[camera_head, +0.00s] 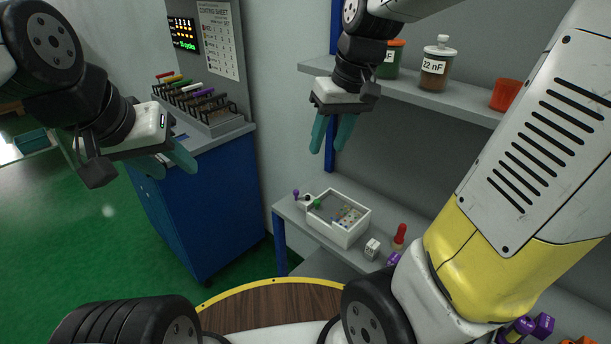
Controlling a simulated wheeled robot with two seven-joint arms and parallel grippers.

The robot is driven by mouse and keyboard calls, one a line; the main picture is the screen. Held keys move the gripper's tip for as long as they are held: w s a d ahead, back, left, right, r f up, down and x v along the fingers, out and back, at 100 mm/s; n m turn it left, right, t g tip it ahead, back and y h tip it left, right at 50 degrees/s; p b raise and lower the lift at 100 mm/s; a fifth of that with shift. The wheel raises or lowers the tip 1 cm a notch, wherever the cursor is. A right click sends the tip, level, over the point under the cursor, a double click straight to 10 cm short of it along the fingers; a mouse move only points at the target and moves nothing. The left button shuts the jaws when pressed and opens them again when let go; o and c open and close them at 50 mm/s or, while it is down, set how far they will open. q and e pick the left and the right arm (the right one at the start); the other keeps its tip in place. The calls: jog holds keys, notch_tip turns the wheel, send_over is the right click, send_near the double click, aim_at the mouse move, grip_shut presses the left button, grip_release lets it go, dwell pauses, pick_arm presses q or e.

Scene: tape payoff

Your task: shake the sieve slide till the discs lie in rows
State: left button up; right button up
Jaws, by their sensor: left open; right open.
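A white open box (350,236), which looks like the sieve slide, stands on a low grey bench in the middle of the view. Several small discs (347,214) lie inside it; they are too small to tell whether they form rows. A purple knob (296,194) and a green knob (317,203) show at its left end. My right gripper (330,146) is open and empty, in the air above the box and apart from it. My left gripper (172,167) is open and empty, far to the left in front of the blue cabinet.
The blue cabinet (205,210) carries a rack of coloured handles (200,105). A grey shelf (440,98) with jars runs above the bench. A white die (372,249) and a red pawn-shaped piece (399,236) stand right of the box. A round wooden top (270,303) lies in front.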

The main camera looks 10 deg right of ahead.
jog(key=w+a+f+n+g+h, duration=0.1)
jog(key=w+f+n+g+h, duration=0.15)
jog(key=w+f, duration=0.5)
jog(key=n+g+h, duration=0.2)
jog(key=g+h, duration=0.1)
send_near(316, 200)
jog(key=shift+y, duration=0.25)
jog(key=shift+d+x, duration=0.2)
jog(key=shift+x, duration=3.9)
grip_shut()
